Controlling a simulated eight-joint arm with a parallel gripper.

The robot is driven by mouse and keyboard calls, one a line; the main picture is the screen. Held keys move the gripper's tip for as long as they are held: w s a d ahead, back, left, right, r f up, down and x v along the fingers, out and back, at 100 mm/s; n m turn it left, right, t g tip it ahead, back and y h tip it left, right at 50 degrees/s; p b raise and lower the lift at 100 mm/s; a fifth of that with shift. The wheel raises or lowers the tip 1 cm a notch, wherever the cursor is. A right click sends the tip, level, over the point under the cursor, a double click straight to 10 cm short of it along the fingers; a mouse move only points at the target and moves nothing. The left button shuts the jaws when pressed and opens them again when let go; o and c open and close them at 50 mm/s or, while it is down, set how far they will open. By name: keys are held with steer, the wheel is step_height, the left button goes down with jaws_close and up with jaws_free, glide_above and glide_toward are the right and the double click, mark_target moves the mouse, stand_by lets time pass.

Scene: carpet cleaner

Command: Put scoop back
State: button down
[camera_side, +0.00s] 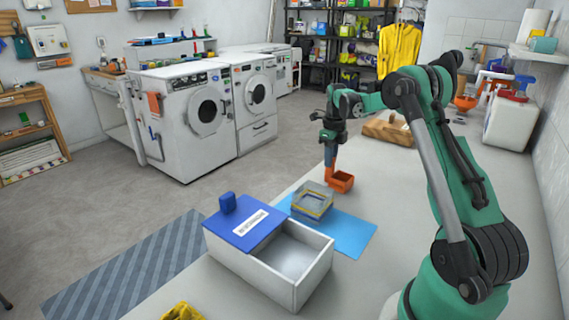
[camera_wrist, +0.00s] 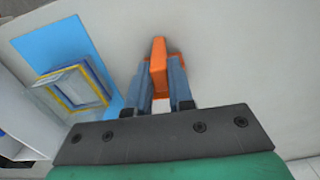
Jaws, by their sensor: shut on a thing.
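An orange scoop (camera_side: 341,182) is at the end of my arm in the side view, low over the worktop beyond the blue mat. My gripper (camera_side: 330,160) is shut on its upright orange handle. In the wrist view the scoop (camera_wrist: 158,62) stands between the two fingers of my gripper (camera_wrist: 160,85); the handle hides much of its bowl. I cannot tell whether the scoop touches the worktop.
A clear box with a yellow band (camera_side: 312,200) stands on the blue mat (camera_side: 350,236). A white bin (camera_side: 262,270) with a blue lid (camera_side: 243,226), partly open, is nearer the camera. A wooden block (camera_side: 388,130) lies behind my gripper. The worktop right of the mat is clear.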

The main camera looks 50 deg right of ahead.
steer(key=shift+f, duration=0.25)
stand_by(0.7)
steer(key=c, duration=0.7)
jaws_free()
step_height(320, 180, up, 5)
steer(key=shift+f, duration=0.2)
steer(key=w+a+r+n+t+h, duration=0.1)
steer(key=a+r+n, duration=0.2)
steer(key=a+n, duration=0.4)
steer(key=a+r+n+t, duration=0.2)
steer(key=a+r+n, duration=0.2)
steer(key=a+n, duration=0.3)
steer(key=s+a+f+n+t, duration=0.1)
steer(key=s+a+n+t, duration=0.1)
steer(key=a+n, duration=0.6)
steer(key=s+a+f+n+t+y, duration=0.1)
steer(key=s+a+n, duration=0.4)
steer(key=n, duration=0.9)
steer(key=a+f+t, duration=0.1)
steer(key=a, duration=0.2)
steer(key=shift+s+n, duration=0.25)
steer(key=shift+n, duration=0.05)
